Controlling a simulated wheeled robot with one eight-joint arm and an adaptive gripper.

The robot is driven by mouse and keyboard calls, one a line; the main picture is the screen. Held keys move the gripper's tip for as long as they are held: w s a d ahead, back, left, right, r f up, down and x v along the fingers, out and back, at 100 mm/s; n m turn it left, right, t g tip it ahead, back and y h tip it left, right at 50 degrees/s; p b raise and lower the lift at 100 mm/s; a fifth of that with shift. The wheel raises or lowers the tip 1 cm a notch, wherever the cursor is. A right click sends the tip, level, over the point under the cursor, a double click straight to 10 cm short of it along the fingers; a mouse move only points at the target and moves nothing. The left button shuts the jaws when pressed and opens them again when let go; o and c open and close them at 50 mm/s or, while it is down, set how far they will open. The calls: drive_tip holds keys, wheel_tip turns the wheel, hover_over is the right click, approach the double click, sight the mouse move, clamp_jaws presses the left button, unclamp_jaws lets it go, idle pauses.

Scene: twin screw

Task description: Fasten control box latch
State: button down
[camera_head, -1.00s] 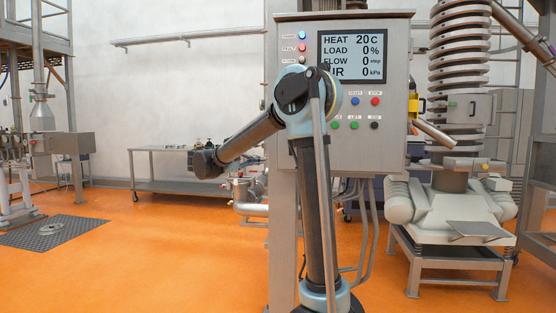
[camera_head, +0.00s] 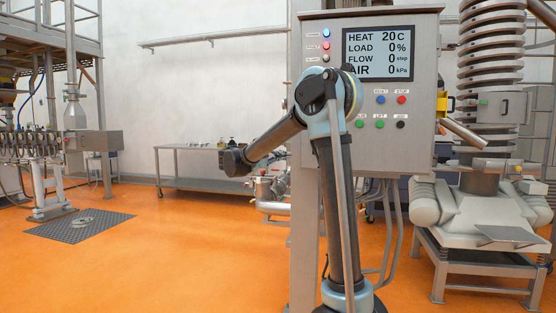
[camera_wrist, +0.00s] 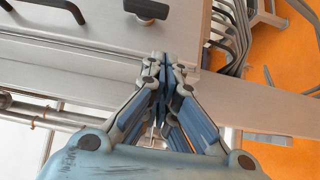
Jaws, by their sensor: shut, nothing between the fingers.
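The grey control box (camera_head: 300,60) with a display and coloured buttons stands on a metal post behind my arm in the head view. In the wrist view, a brushed metal surface (camera_wrist: 95,62) carries a black knob-like fitting (camera_wrist: 147,9) at the top; I cannot tell whether this is the latch. My gripper (camera_wrist: 162,58) is shut and empty, with its fingertips just below that fitting in the picture. I cannot tell whether they touch the metal. My gripper cannot be made out in the head view.
Black bar handles (camera_wrist: 62,8) show at the top left of the wrist view. Grey hoses (camera_wrist: 236,30) run over the orange floor at the right. A metal bench (camera_head: 190,185) stands by the back wall. A spiral machine (camera_head: 492,60) stands at the right. Open floor lies left.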

sight(303, 155)
drive_tip(key=x, duration=0.4)
drive_tip(key=shift+w+d, duration=0.15)
drive_tip(key=shift+d, duration=0.2)
drive_tip(key=shift+s+d, duration=0.3)
drive_tip(key=shift+d, duration=0.7)
drive_tip(key=shift+s+d, duration=0.25)
drive_tip(key=shift+d, duration=0.75)
